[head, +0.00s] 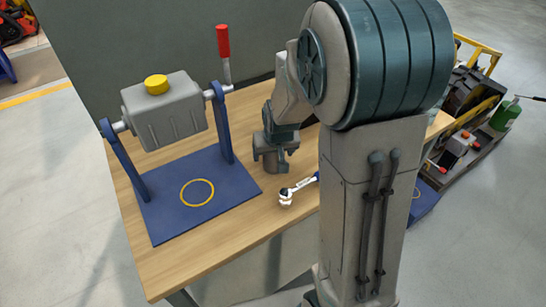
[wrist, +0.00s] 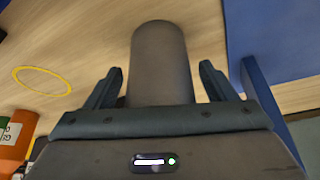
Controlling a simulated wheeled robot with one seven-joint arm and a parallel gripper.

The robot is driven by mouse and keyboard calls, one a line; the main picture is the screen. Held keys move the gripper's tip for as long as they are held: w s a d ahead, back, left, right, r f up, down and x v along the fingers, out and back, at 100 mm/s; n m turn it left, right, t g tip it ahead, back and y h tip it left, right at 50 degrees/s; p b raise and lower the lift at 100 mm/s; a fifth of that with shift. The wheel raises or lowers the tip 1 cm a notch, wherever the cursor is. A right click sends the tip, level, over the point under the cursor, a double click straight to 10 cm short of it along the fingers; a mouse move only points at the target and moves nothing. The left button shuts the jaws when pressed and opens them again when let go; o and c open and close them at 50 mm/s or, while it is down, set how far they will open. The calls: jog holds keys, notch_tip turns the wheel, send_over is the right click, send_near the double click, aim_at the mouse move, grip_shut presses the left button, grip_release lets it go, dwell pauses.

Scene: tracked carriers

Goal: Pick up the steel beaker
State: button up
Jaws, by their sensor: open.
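The steel beaker is a plain grey cylinder (wrist: 162,55) standing between the two fingers of my gripper (wrist: 160,82) in the wrist view. The fingers are open, one on each side, with a visible gap to the beaker's wall. The beaker's near end is hidden by the gripper body. In the head view my gripper (head: 276,150) is low over the wooden table, at the beaker (head: 266,160), which is partly covered by the gripper.
A blue fixture (head: 225,190) with a grey housing (head: 165,110) and red-handled lever (head: 223,45) stands to the left. The wrist view shows a yellow ring (wrist: 42,68) and an orange object (wrist: 15,140) at left.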

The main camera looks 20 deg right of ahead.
jog(key=shift+f, duration=0.1)
jog(key=c, duration=1.1)
